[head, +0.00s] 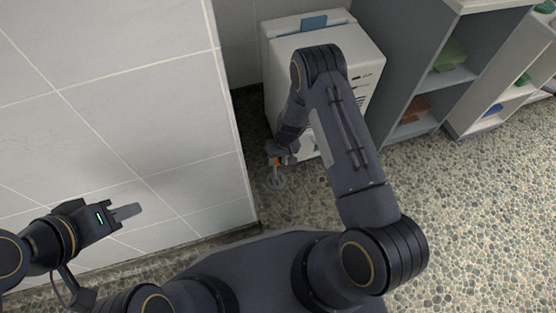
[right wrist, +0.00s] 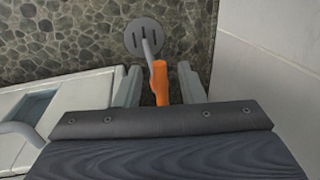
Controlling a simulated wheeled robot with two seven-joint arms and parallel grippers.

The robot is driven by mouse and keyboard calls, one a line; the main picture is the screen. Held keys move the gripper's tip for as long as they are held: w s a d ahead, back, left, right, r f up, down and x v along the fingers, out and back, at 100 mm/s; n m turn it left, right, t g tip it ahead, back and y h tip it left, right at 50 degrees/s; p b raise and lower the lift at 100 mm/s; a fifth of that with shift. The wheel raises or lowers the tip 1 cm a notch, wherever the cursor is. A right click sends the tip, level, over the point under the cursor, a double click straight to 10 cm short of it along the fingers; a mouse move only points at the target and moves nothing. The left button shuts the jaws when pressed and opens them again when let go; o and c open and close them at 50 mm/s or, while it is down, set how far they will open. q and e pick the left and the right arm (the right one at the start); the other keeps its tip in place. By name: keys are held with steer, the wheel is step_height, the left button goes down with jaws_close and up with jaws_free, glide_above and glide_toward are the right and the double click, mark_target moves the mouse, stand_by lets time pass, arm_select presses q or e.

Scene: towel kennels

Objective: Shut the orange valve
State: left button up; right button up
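The orange valve (right wrist: 161,82) shows in the right wrist view as an orange handle beside a grey pipe (right wrist: 150,55). The pipe stands over a round slotted grey drain cover (right wrist: 143,35) on the floor. My right gripper (right wrist: 162,88) is open, with one finger on each side of the orange handle and a visible gap to both. In the head view a bit of the orange valve (head: 277,160) shows at my right gripper, low beside the white cabinet; the gripper partly hides it. My left gripper (head: 127,212) is away at the left, in front of the tiled wall, seemingly empty.
A white boxy cabinet (head: 372,58) with a blue item (head: 314,23) on top stands behind my right arm. Grey shelves (head: 428,122) with coloured towels are at the right. A tiled wall (head: 130,110) stands close at the left. The pebbled floor (head: 470,220) at right is clear.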

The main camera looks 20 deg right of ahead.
jaws_close()
steer(key=shift+m, duration=0.3)
steer(key=m, duration=0.1)
steer(key=a+m, duration=0.1)
steer(key=m, duration=0.1)
steer(key=shift+t, duration=0.4)
steer(key=shift+w+a+m+t+h+p, duration=0.25)
steer(key=shift+a+m, duration=0.05)
steer(key=shift+m, duration=1.55)
steer(key=shift+w+a+m+t+h+p, duration=0.25)
steer(key=shift+a+m+h, duration=0.1)
steer(key=shift+m, duration=1.55)
steer(key=shift+w+a+m+t+h+p, duration=0.2)
steer(key=shift+a+m+p, duration=0.1)
steer(key=shift+m, duration=1.55)
